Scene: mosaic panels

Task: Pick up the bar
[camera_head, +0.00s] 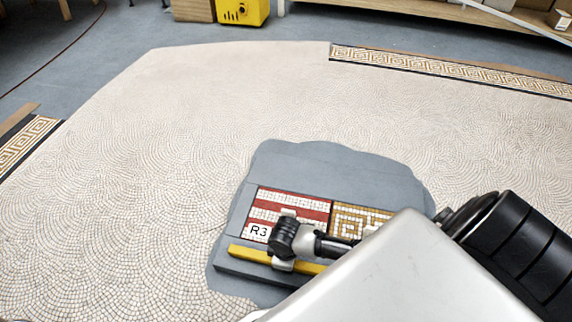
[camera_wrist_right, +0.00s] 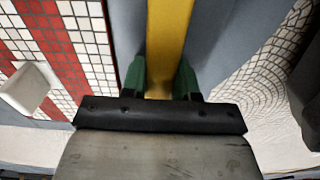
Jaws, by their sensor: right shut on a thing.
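The yellow bar (camera_head: 246,254) lies along the front edge of the grey patch, beside the mosaic panels. My right gripper (camera_head: 282,265) reaches down over the bar's middle. In the right wrist view, the green fingertips (camera_wrist_right: 160,80) are shut on the bar (camera_wrist_right: 168,35), one on each side. The bar runs straight away from the gripper there. I cannot tell whether it is clear of the surface. My arm hides the bar's right end in the head view. My left gripper is not in view.
A red-and-white panel (camera_head: 265,207) marked R3 and a gold key-pattern panel (camera_head: 350,217) sit on the grey patch (camera_head: 310,165). Pale mosaic floor (camera_head: 180,150) surrounds it and is clear. A yellow machine (camera_head: 243,12) stands at the back.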

